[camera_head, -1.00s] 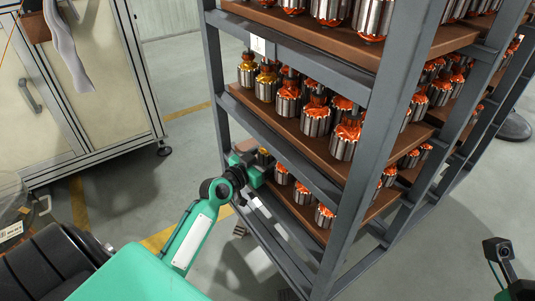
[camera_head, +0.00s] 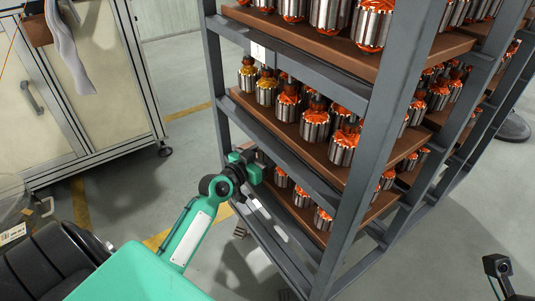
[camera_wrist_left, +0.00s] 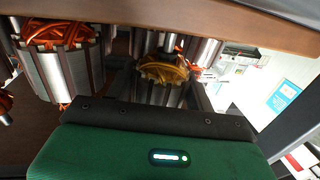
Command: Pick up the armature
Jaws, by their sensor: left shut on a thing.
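My left gripper (camera_head: 250,166) is at the left front edge of the lower shelf in the head view. It is shut on an armature (camera_wrist_left: 163,70) with a yellow-orange winding and a metal shaft, seen just beyond the gripper's dark edge in the left wrist view. The gripper's green body (camera_wrist_left: 160,155) fills the bottom of that view, and the fingers are mostly hidden. Whether the held armature touches the shelf cannot be told. Another armature with an orange winding (camera_wrist_left: 62,70) stands to its left in the wrist view. My right gripper's fingers are not in view.
The grey rack (camera_head: 222,120) has brown shelves (camera_head: 290,125) with several armatures in rows. A shelf board (camera_wrist_left: 200,14) lies close above the left gripper. A grey upright stands close by. A cream cabinet (camera_head: 90,100) is at the left, with open floor between.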

